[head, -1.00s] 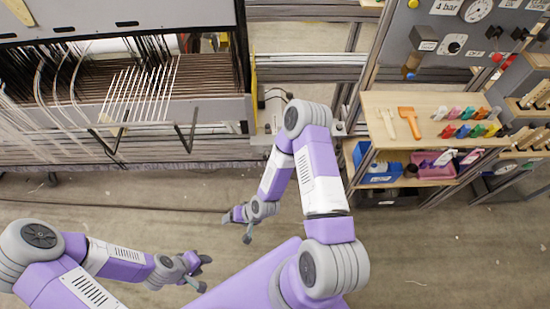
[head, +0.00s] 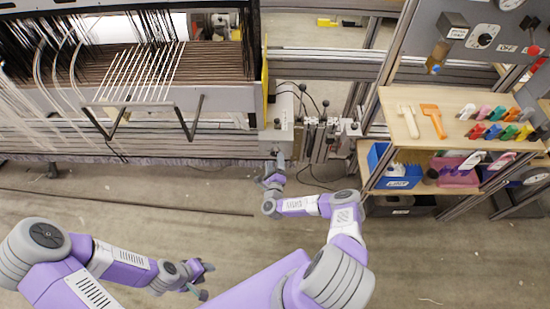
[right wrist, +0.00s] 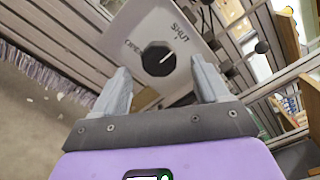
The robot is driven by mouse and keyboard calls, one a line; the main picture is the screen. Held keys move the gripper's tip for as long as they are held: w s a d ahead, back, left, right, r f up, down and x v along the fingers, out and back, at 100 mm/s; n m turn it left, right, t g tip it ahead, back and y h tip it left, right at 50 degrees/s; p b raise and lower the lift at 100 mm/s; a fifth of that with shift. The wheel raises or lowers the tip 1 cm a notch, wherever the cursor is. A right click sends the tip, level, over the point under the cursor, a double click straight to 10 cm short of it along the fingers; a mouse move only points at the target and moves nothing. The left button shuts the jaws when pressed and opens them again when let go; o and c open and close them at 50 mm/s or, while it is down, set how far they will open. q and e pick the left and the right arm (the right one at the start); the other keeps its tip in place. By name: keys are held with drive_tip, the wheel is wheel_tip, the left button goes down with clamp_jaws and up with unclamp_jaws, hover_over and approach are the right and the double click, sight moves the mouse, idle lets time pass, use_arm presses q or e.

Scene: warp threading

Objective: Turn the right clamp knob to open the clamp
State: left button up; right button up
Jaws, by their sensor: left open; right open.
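The clamp knob (right wrist: 158,58) is a black many-sided dial with a white pointer line, on a pale plate (right wrist: 160,20) marked "SHUT" and "OPEN" in the right wrist view. Its pointer lies toward the "SHUT" side. My right gripper (right wrist: 162,88) is open, with one finger on each side below the knob; I cannot tell whether either touches it. In the head view my right gripper (head: 276,168) is just in front of the pale clamp box (head: 283,125) at the end of the loom beam; the knob is too small to make out there. My left gripper (head: 205,280) is open and empty over the floor.
Levers with black ball tops (head: 302,90) stand right of the clamp box. The loom with its warp threads (head: 150,65) fills the upper left. A wooden shelf (head: 455,110) with combs and coloured clips stands to the right. The floor in front is clear.

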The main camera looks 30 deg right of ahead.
sight(275, 154)
drive_tip(key=shift+b+x, duration=0.45)
drive_tip(key=shift+x, duration=1.35)
drive_tip(key=c, duration=1.1)
drive_tip(key=shift+o, duration=0.2)
